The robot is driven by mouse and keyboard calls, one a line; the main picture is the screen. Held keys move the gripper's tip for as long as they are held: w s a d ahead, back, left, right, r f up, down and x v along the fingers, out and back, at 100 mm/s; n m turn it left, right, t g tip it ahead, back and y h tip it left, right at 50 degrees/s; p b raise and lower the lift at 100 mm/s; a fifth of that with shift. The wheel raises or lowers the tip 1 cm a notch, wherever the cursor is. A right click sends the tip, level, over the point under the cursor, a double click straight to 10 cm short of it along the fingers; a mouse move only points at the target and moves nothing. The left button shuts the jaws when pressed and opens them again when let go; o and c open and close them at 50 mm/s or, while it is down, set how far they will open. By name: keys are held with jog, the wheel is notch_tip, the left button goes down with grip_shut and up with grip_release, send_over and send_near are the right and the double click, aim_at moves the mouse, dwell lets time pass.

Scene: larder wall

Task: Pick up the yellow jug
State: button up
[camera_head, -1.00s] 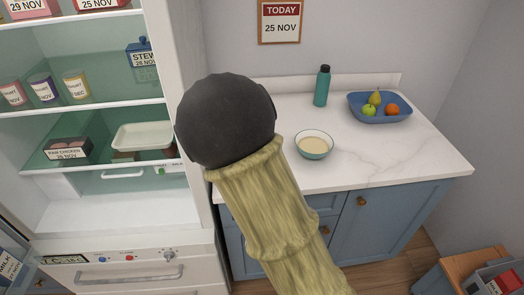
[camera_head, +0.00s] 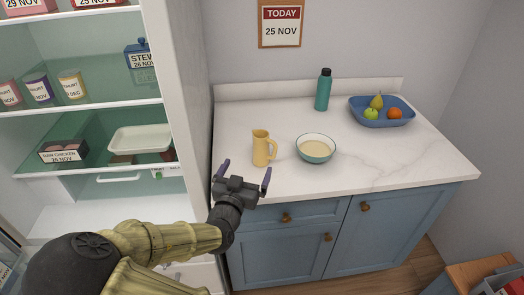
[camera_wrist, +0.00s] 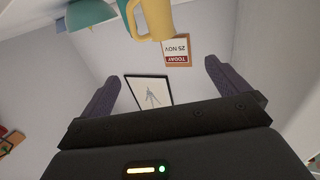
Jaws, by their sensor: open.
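The yellow jug (camera_head: 261,149) stands upright on the white counter, left of the bowl, with its handle on its right side. My gripper (camera_head: 244,172) is open and empty, just in front of the counter's near edge, below and a little left of the jug and apart from it. In the wrist view the jug (camera_wrist: 157,18) shows upside down at the top, beyond and above the open fingers, partly cut off by the frame edge. My gripper's two fingers (camera_wrist: 163,82) are spread wide with nothing between them.
A teal bowl of pale food (camera_head: 316,150) stands close to the jug's right. A teal bottle (camera_head: 323,90) and a blue fruit tray (camera_head: 381,112) stand farther back. The open fridge (camera_head: 183,100) is at the left. The counter's front (camera_head: 370,183) is clear.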

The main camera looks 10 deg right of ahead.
aim_at(263, 140)
jog(key=p+x, duration=0.1)
jog(key=x, duration=1.1)
jog(key=shift+p, duration=0.3)
jog(key=shift+d, duration=0.1)
jog(key=shift+w, duration=0.1)
jog(key=shift+d+p+x, duration=0.15)
jog(key=shift+p+x, duration=0.2)
jog(key=shift+x, duration=0.95)
jog(key=shift+d+p+x, duration=0.15)
jog(key=shift+p+x, duration=0.2)
jog(key=shift+x, duration=0.95)
jog(key=shift+s+f, duration=0.2)
jog(key=c, duration=1.8)
